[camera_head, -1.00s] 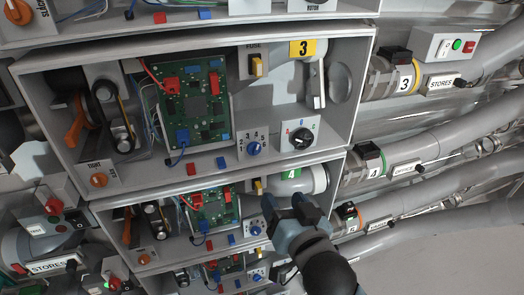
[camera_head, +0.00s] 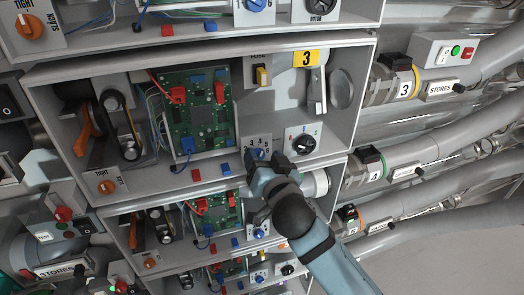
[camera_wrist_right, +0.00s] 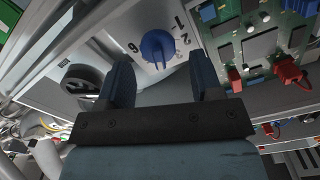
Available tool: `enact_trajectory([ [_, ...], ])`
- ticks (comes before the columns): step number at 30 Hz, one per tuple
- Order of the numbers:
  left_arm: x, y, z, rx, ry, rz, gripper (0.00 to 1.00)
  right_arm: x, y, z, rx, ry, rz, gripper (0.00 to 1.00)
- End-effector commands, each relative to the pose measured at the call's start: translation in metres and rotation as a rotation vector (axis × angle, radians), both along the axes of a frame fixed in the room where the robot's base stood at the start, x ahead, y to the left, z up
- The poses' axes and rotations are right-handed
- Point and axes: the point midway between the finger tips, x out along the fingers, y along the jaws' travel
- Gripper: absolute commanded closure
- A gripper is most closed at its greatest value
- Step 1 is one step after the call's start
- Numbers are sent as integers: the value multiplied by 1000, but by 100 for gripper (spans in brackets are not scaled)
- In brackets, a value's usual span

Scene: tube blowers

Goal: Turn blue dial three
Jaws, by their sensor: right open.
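The blue dial of box three (camera_head: 258,153) sits on a small white numbered plate at the lower right inside the box marked 3. In the head view my right gripper (camera_head: 270,166) is just in front of and below it, partly covering the plate. In the right wrist view the blue dial (camera_wrist_right: 157,47) shows beyond and between the fingertips of my right gripper (camera_wrist_right: 159,62), with its knob ridge roughly upright in the picture. The fingers are open and empty, and appear apart from the dial. My left gripper is not in view.
A black dial (camera_head: 304,144) sits right of the blue one and shows in the wrist view as a dark knob (camera_wrist_right: 82,85). A green circuit board (camera_head: 197,110) is on the left. The lower rim (camera_head: 150,192) of box three runs below.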

Motion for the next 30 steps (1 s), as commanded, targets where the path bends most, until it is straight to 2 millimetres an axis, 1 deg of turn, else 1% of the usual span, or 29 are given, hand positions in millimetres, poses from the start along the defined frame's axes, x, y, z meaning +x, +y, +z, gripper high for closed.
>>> enact_trajectory([
  [1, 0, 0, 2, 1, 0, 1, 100, 5, 2, 1, -1, 0, 0, 40],
  [3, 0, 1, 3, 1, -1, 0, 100, 10, 3, 1, -1, 0, 0, 40],
  [6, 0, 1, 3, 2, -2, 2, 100, 14, 5, 0, 0, 1, 0, 40],
  [14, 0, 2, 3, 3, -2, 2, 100, 14, 5, -1, 0, 1, 0, 40],
  [15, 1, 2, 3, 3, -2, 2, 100, 14, 5, 0, 0, 1, 0, 50],
  [20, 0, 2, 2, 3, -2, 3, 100, 14, 5, 0, 0, 1, 0, 86],
  [21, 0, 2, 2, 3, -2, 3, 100, 14, 5, -1, 0, 1, 0, 88],
  [30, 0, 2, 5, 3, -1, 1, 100, 14, 5, 1, -38, -11, 0, 88],
])
